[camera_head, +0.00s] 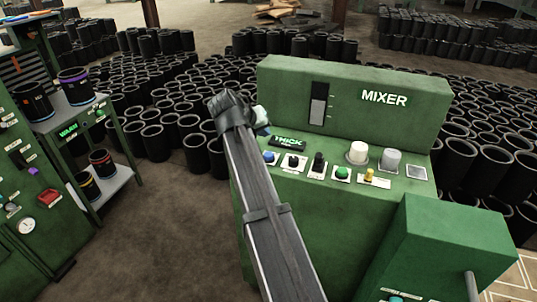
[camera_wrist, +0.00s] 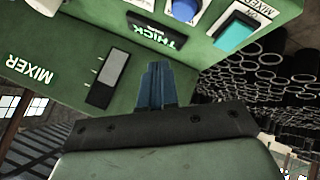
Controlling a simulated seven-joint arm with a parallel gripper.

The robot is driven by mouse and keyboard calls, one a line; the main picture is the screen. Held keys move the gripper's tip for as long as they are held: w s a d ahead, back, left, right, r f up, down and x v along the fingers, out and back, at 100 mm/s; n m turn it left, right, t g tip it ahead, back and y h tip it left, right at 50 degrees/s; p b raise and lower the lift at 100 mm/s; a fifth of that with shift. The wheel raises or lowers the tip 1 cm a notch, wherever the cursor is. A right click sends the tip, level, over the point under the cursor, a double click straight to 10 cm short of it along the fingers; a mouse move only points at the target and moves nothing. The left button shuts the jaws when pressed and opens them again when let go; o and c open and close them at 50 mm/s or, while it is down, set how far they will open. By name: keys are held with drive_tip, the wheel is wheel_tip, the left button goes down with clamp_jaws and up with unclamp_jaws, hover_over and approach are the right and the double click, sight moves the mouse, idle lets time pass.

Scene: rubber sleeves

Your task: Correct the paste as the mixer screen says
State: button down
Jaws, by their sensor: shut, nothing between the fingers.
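The green mixer (camera_head: 350,95) has a small dark screen (camera_head: 289,143) that reads "THICK" in light green. The screen shows upside down in the wrist view (camera_wrist: 157,33). Its sloped panel carries a blue button (camera_head: 268,156), black knob (camera_head: 291,161), black lever (camera_head: 318,160), green button (camera_head: 342,172), yellow knob (camera_head: 369,175), white cap (camera_head: 357,152) and grey cap (camera_head: 390,159). My gripper (camera_wrist: 156,68) is shut and empty, above the panel near the screen. My arm mostly hides it in the head view. A teal switch (camera_wrist: 236,32) shows beyond the blue button.
A vertical gauge (camera_head: 319,104) is on the mixer's upright back. A green box (camera_head: 440,240) stands at front right. A shelf cart (camera_head: 75,125) with dark pots and a green control cabinet (camera_head: 25,180) stand left. Many black sleeves (camera_head: 190,95) cover the floor behind.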

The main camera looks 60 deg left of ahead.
sight(266, 155)
drive_tip(key=r, duration=0.1)
drive_tip(key=w+a+r, duration=0.1)
drive_tip(key=shift+w+r, duration=0.25)
drive_tip(key=shift+r, duration=0.1)
drive_tip(key=shift+f, duration=4.45)
drive_tip(key=shift+f, duration=0.2)
drive_tip(key=shift+f, duration=0.2)
drive_tip(key=shift+f, duration=0.4)
drive_tip(key=shift+r, duration=0.8)
